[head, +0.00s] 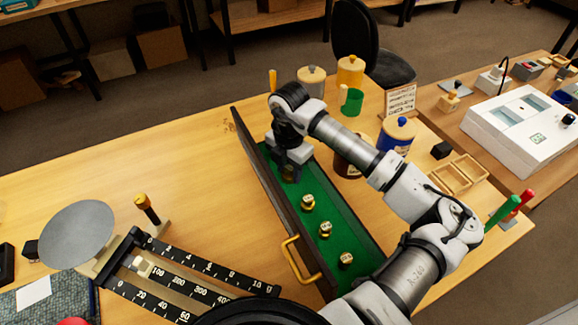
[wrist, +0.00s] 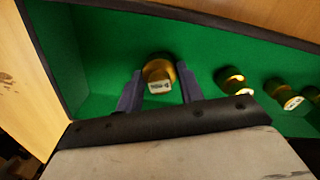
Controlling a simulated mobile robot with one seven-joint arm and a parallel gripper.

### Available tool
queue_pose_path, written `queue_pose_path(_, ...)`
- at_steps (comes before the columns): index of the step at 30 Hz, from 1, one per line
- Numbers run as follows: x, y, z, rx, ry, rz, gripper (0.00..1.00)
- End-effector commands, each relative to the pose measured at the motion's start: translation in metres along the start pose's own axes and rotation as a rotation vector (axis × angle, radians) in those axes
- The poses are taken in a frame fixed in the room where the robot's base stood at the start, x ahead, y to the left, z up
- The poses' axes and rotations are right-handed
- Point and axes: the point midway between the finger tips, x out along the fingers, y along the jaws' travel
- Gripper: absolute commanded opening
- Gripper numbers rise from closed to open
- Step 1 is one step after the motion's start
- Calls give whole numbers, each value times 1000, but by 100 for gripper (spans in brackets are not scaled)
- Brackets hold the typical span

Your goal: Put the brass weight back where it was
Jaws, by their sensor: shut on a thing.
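My gripper (head: 289,170) reaches down into the far end of a long open drawer with a green lining (head: 335,210). In the wrist view my gripper (wrist: 159,92) has its two dark fingers on either side of a brass weight (wrist: 158,72) with a white label, and it is shut on it. The green lining shows close around this weight; I cannot tell whether its base touches it. Several other brass weights stand in a row along the drawer, the nearest to my gripper being one weight (head: 308,203); it also shows in the wrist view (wrist: 230,79).
A balance with a round grey pan (head: 76,234) and black scales stands at the left. The drawer has a brass handle (head: 300,262). Jars, including a blue one (head: 397,135), and a wooden tray (head: 458,174) stand to the right. The left bench top is mostly clear.

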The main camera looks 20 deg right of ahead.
Motion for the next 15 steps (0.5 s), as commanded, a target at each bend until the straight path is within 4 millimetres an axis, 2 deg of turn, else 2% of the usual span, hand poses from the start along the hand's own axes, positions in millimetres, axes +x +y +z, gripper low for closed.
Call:
queue_pose_path(10,4,0,0,0,-1,1,5)
queue_pose_path(11,3,0,0,0,-1,0,41)
queue_pose_path(15,2,0,0,0,0,0,59)
